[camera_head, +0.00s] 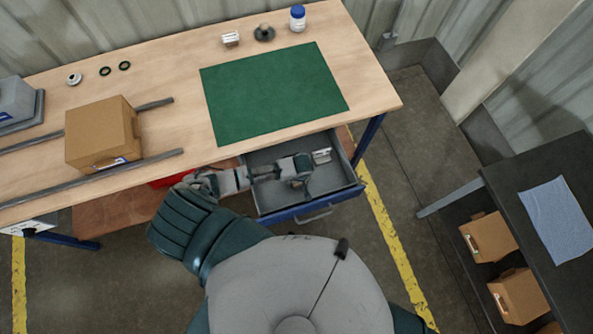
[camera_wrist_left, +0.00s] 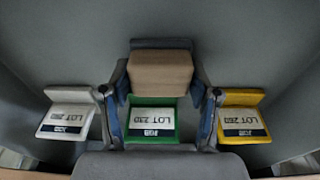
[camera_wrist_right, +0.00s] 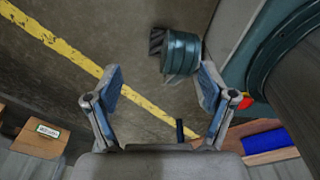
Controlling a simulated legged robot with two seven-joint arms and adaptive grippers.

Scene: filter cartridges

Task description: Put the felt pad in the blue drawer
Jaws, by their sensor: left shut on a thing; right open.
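The blue-fronted drawer (camera_head: 318,207) under the workbench is pulled open. Its grey inside shows in the head view. My left gripper (camera_head: 305,168) is down inside it. In the left wrist view, the left gripper (camera_wrist_left: 160,95) is shut on a tan block (camera_wrist_left: 160,72), apparently the felt pad. A green-edged piece labelled LOT (camera_wrist_left: 151,123) shows just below the block, between the fingers. A grey labelled piece (camera_wrist_left: 67,118) and a yellow-edged one (camera_wrist_left: 243,120) lie outside the fingers. My right gripper (camera_wrist_right: 160,105) is open and empty above the floor.
The bench carries a green mat (camera_head: 272,92), a cardboard box (camera_head: 102,135), grey rails, small rings and a blue-capped bottle (camera_head: 297,18). A dark side table (camera_head: 510,175) holds a blue cloth (camera_head: 556,220), with boxes below. A blue object (camera_wrist_right: 268,140) shows near my right gripper.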

